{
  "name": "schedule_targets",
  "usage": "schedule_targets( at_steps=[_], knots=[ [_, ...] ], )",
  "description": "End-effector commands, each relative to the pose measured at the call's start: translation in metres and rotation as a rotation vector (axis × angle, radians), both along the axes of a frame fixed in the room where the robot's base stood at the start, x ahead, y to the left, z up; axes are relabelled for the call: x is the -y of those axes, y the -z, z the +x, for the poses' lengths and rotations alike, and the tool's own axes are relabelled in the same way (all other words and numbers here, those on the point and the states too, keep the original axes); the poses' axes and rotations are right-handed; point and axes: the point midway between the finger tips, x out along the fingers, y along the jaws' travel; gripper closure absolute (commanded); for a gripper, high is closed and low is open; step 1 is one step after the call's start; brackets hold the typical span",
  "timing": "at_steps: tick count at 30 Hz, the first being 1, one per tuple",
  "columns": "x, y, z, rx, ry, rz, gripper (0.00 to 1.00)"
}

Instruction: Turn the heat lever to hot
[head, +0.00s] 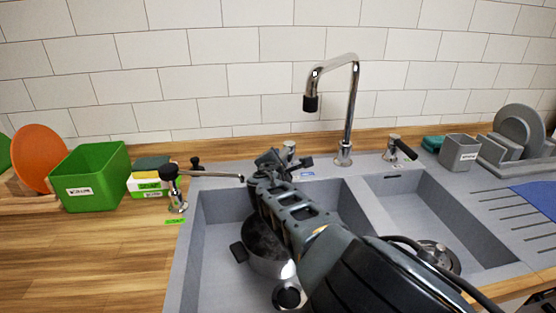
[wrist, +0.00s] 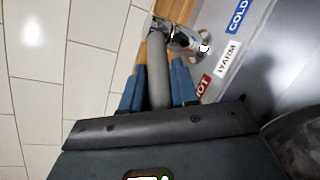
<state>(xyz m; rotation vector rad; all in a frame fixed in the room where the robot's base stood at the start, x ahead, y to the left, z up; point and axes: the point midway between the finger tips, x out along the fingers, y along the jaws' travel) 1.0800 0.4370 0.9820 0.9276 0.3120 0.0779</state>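The heat lever (wrist: 157,72) is a grey rod in the wrist view, running from its chrome base (wrist: 187,40) down between the two blue fingers of my gripper (wrist: 158,80). The fingers lie close along both sides of it and look shut on it. Three labels lie on the sink rim beside it: a blue COLD label (wrist: 238,16), a white WARM label (wrist: 228,57) and a red HOT label (wrist: 203,87). In the head view my gripper (head: 270,162) is at the back rim of the left basin and hides most of the lever; the chrome base (head: 288,149) shows behind.
A tall chrome faucet (head: 349,110) and a second black-handled lever (head: 397,148) stand right of my gripper. A pot (head: 266,248) sits in the left basin below my arm. A black-topped dispenser (head: 176,190) and green bin (head: 92,177) stand at left.

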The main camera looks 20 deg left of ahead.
Motion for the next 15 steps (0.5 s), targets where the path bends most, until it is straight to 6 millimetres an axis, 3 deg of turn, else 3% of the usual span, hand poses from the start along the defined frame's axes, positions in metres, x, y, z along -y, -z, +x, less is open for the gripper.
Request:
schedule_targets(
  at_steps=[6, 15],
  knots=[
    [0.0002, -0.0003, 0.0003, 0.0, 0.0, 0.001, 0.51],
    [0.0002, -0.0007, -0.0005, 0.0, 0.0, 0.001, 0.51]
  ],
)
